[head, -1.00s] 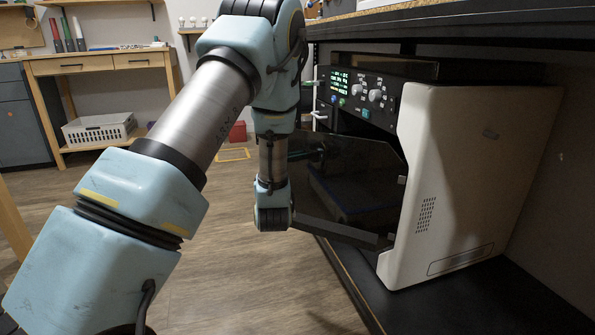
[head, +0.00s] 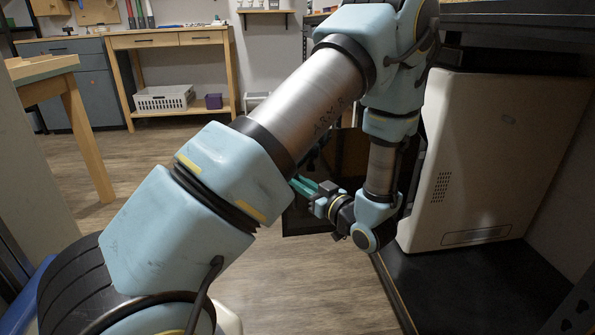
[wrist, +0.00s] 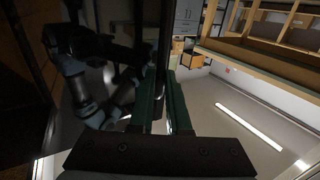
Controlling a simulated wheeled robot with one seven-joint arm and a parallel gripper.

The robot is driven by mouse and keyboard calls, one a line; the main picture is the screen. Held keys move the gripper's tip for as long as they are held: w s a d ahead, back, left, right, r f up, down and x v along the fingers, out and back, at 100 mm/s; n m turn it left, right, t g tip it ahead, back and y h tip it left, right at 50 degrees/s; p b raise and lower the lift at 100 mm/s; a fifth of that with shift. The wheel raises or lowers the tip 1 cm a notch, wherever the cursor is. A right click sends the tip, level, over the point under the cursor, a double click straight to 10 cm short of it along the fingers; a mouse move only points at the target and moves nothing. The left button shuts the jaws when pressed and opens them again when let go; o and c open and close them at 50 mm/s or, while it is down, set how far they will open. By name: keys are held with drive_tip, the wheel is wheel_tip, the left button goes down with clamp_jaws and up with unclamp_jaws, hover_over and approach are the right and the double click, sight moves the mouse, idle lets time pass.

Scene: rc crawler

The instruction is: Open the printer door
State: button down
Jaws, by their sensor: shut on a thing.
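The printer (head: 490,150) stands at the right in the head view, its pale vented side facing me. Its dark glass door (head: 300,219) is swung out from the front, to the left of the body. My arm hides the front panel and much of the door. My gripper (head: 302,184), with teal fingers, is at the door's outer part. In the wrist view my gripper (wrist: 163,82) has its fingers on either side of the door's edge, shut on it. The door's dark glass (wrist: 100,50) fills the left there and reflects my arm.
The printer sits on a black bench (head: 455,290) under a dark shelf. A wooden workbench (head: 165,42) with a white basket (head: 163,98) and a purple box (head: 213,101) is at the back. A wooden table (head: 42,72) stands at the left. The floor between is clear.

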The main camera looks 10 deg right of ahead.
drive_tip(key=shift+s+d, duration=0.25)
drive_tip(key=shift+s, duration=0.95)
drive_tip(key=c, duration=0.9)
unclamp_jaws()
drive_tip(key=p+v, duration=0.2)
drive_tip(key=v, duration=0.8)
drive_tip(key=shift+s+d, duration=0.2)
drive_tip(key=shift+s, duration=0.15)
